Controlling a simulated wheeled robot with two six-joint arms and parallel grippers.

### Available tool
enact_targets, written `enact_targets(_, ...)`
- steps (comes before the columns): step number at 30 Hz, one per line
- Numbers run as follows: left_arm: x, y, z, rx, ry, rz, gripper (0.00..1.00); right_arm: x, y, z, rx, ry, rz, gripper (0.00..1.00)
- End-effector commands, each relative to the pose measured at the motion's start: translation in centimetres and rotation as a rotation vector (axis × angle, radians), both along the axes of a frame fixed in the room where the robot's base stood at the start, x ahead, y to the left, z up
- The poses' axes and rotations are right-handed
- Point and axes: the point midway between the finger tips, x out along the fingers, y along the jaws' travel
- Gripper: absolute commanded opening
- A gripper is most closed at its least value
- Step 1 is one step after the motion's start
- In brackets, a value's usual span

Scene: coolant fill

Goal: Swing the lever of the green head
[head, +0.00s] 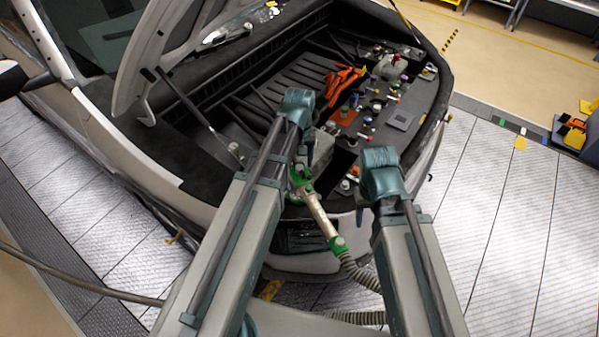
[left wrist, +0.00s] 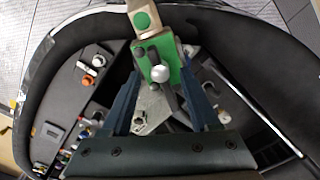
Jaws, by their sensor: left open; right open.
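The green head (left wrist: 172,65) is in the middle of the left wrist view, with a green round mark on the pale pipe behind it. Its lever (left wrist: 160,74) shows as a dark bar with a grey ball knob. My left gripper (left wrist: 163,70) is open, its two blue fingers on either side of the green head and lever; I cannot tell if they touch. In the head view the green head (head: 298,174) is partly hidden by my left gripper (head: 309,152). My right gripper (head: 362,196) is to the right, its fingers mostly hidden by its wrist.
A pale pipe (head: 319,213) runs from the green head to a ribbed hose (head: 358,270) at the car's front edge. The raised hood (head: 160,50) stands at the left.

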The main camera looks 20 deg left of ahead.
Motion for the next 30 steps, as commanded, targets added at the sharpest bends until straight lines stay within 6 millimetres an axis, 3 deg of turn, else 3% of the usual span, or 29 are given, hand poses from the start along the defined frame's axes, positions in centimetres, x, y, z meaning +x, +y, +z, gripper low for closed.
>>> enact_targets(1,0.00,0.00,-1.15,0.000,0.000,0.000,0.61,0.01,-0.01,-1.15,0.000,0.000,0.001,0.50)
enact_targets(3,0.00,0.00,-1.59,0.000,0.000,0.000,0.61,0.00,-0.01,-1.59,-0.001,0.000,0.003,0.50)
enact_targets(14,0.00,0.00,-1.72,0.000,0.000,0.000,0.61,0.00,-0.01,-1.72,-0.001,0.000,0.005,0.50)
enact_targets(24,0.00,0.00,-1.73,0.000,0.000,0.000,0.02,0.00,-0.01,-1.72,-0.001,0.000,0.005,0.50)
enact_targets(30,0.00,0.00,-1.73,0.000,0.000,0.000,0.00,-0.01,-0.01,-1.73,-0.001,0.000,0.004,0.50)
